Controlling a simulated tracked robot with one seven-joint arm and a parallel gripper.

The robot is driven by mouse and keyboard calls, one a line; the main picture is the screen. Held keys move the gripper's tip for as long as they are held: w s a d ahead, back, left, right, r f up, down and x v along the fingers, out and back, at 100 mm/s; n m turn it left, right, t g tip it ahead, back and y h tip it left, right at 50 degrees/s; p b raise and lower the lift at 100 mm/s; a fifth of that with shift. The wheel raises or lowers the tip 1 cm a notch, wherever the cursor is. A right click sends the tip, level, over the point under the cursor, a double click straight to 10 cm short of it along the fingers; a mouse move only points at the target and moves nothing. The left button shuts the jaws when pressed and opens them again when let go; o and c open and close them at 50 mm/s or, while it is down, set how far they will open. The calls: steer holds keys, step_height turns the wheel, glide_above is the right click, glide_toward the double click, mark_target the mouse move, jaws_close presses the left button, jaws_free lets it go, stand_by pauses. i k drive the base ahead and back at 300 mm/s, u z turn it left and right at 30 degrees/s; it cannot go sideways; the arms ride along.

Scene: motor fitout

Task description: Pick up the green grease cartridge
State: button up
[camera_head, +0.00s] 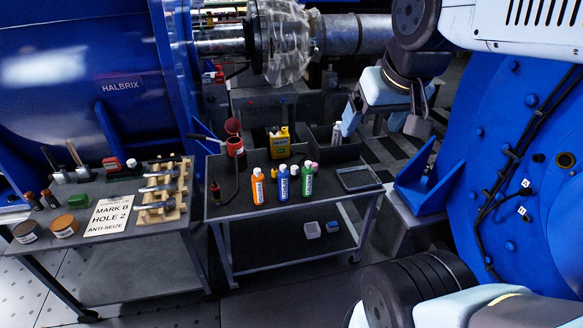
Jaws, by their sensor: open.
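My gripper (384,120) hangs at the upper right, beyond and to the right of the cartridges. Its fingers are apart with nothing seen between them, clear of the green cartridge.
A yellow jug (279,145) and a red can (235,147) stand behind the cartridges. A shallow tray (358,179) lies to their right. The left bench (110,248) holds tins, a sign and tools on a wooden rack. A large blue housing (500,130) bounds the right side.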

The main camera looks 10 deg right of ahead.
mark_target(307, 181)
steer(key=u, duration=1.5)
steer(key=i, duration=0.85)
steer(key=z, duration=1.5)
